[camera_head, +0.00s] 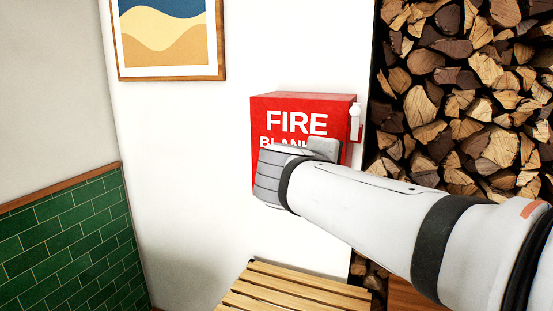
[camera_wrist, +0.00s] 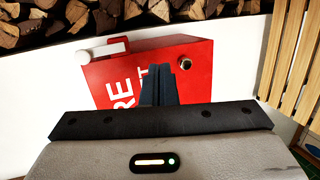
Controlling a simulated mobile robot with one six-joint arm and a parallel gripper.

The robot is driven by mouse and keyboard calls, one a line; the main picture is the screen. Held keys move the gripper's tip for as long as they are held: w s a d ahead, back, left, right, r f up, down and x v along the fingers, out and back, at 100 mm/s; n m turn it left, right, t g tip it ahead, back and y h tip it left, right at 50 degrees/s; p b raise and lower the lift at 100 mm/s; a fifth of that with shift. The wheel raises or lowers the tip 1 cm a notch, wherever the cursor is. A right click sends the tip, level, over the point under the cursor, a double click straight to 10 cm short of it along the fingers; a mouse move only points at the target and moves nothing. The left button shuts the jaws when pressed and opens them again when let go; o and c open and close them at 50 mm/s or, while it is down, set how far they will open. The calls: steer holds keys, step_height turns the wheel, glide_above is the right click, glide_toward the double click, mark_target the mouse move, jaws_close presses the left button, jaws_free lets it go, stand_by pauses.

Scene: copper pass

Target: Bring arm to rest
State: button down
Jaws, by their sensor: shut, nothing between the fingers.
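My arm reaches in from the right of the head view, with its grey wrist end in front of a red fire blanket box (camera_head: 290,105) on the white wall. The wrist hides part of the box's lettering. In the wrist view, my gripper (camera_wrist: 166,72) has its dark fingers together, with nothing between them. They point at the red box (camera_wrist: 205,60). I cannot tell whether the fingertips touch the box. The box has a red handle with a white piece at its side, and a round metal knob shows in the wrist view.
A slatted wooden bench (camera_head: 300,285) stands below the box. Stacked firewood (camera_head: 460,90) fills the right side.

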steer(key=s+d+f+m+g+y+p, duration=0.1)
steer(key=s+d+f+m+g, duration=0.25)
steer(key=f, duration=0.35)
steer(key=s+d+f+m+g+y+p, duration=0.1)
steer(key=s+d+f+m+g, duration=0.15)
steer(key=s+f, duration=0.3)
steer(key=s+a+f+m+g+y, duration=0.1)
steer(key=s+f+m+g+y, duration=0.1)
steer(key=s+f, duration=0.3)
steer(key=s+a+f+m+g+y+p, duration=0.1)
steer(key=s+a+f+m+y, duration=0.1)
steer(key=f, duration=0.4)
steer(key=shift+s+a+m+g+y, duration=0.25)
steer(key=shift+s+m+g+y, duration=0.15)
steer(key=shift+s+m+y, duration=0.75)
steer(key=shift+s+n+h, duration=0.25)
